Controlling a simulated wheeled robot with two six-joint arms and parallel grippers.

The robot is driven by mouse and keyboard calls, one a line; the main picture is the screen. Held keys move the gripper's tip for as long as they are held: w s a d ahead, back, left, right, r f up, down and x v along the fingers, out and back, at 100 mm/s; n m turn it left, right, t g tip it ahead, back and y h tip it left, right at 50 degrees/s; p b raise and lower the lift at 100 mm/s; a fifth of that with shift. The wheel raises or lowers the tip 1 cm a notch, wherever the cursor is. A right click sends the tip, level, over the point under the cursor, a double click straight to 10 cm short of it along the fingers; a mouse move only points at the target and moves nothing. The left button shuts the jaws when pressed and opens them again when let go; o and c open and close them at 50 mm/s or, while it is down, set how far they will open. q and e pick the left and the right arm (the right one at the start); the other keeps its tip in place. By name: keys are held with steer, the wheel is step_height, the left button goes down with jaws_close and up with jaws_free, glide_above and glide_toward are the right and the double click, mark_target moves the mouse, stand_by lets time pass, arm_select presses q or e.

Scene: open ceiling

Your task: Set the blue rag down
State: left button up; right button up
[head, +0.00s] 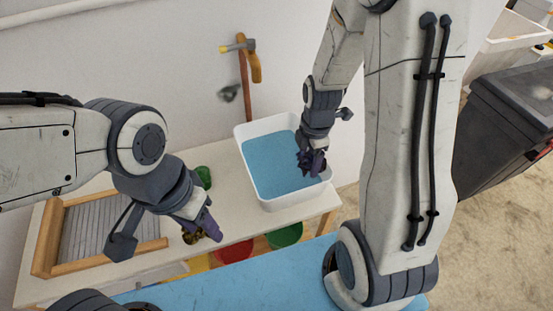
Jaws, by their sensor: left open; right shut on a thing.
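My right gripper (312,163) points down over the right part of a white basin (243,136) with a light blue inside. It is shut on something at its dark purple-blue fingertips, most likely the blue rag. The rag's outline cannot be told apart from the fingers and the blue behind them. My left gripper (208,226) is open, with purple fingers, over the front edge of the white bench (215,179), left of the basin. A small dark and yellowish thing (193,237) shows beside its fingers; I cannot tell whether they touch.
A wood-framed grey washboard-like panel (100,228) lies on the bench's left. A green thing (203,176) stands behind my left gripper. Red (235,251) and green (285,236) bowls sit below the bench. A hammer-like tool (243,60) hangs on the wall. A dark bin (500,120) stands right.

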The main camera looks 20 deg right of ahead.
steer(key=p, duration=0.2)
glide_above(277, 170)
step_height(277, 170, down, 6)
steer(key=shift+f, duration=0.15)
step_height(277, 170, down, 3)
steer(key=shift+s+f, duration=0.1)
steer(key=shift+f, duration=0.35)
